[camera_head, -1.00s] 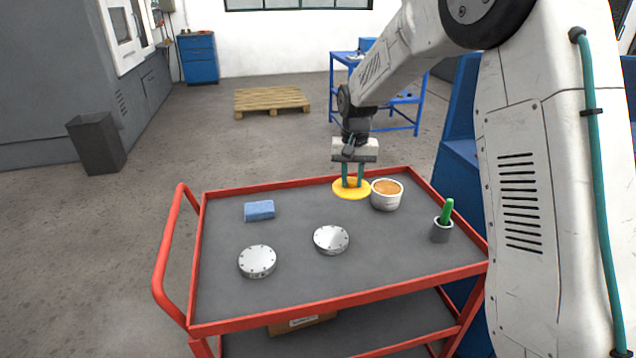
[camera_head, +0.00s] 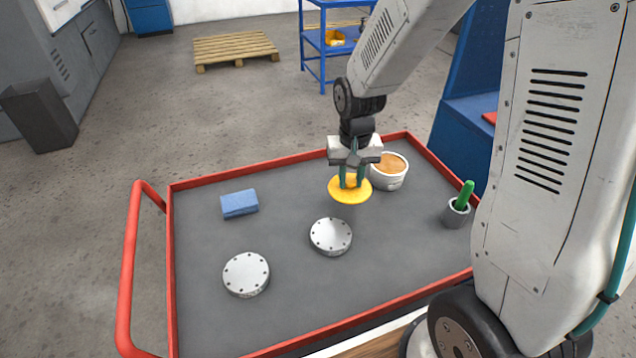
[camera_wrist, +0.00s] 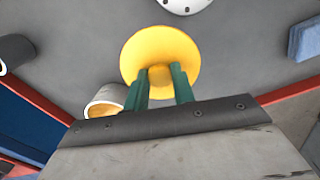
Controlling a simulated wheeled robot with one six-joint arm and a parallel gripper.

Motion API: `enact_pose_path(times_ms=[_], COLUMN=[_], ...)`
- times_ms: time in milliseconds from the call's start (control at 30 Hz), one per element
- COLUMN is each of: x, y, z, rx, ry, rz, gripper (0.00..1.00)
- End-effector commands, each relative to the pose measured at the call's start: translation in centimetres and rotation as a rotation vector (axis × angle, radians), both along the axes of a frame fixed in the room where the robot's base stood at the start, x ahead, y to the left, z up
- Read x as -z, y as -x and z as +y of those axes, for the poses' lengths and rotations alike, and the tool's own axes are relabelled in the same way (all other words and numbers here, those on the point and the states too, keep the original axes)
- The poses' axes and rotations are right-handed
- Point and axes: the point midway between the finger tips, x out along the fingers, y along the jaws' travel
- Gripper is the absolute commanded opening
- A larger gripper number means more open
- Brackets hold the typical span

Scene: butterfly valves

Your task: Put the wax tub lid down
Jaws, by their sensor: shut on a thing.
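The wax tub lid (camera_head: 349,192) is a round yellow disc. My gripper (camera_head: 351,181) is shut on the middle of its top and points down; the wrist view also shows the lid (camera_wrist: 160,50) between the green fingers (camera_wrist: 163,80). The lid is over the far part of the cart top; I cannot tell for sure whether it touches the surface. The wax tub (camera_head: 388,177), white with orange-brown wax, stands uncovered just right of the lid. The fingers hide part of the lid's middle.
Two silver discs with bolt holes, one near the middle (camera_head: 331,235) and one front left (camera_head: 246,273), lie on the red-rimmed cart (camera_head: 200,300). A blue block (camera_head: 239,204) lies left. A grey cup (camera_head: 456,214) with a green-handled tool stands right. Grey surface is clear between them.

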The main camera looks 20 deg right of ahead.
Motion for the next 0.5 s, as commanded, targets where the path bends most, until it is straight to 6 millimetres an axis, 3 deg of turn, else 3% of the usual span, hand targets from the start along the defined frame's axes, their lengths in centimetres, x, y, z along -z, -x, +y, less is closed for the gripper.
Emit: enact_pose_path(times_ms=[33, 100, 200, 333, 500], x=[0.5, 1.0, 1.4, 1.8, 2.2], y=[1.8, 3.5, 4.3, 2.4, -2.1], z=[0.0, 0.0, 0.1, 0.7, 1.9], rx=[-0.002, -0.006, -0.009, -0.011, -0.013], ry=[0.0, 0.0, 0.0, 0.0, 0.0], rz=[0.002, 0.001, 0.0, 0.0, 0.0], gripper=[0.04, 0.04, 0.04, 0.04, 0.04])
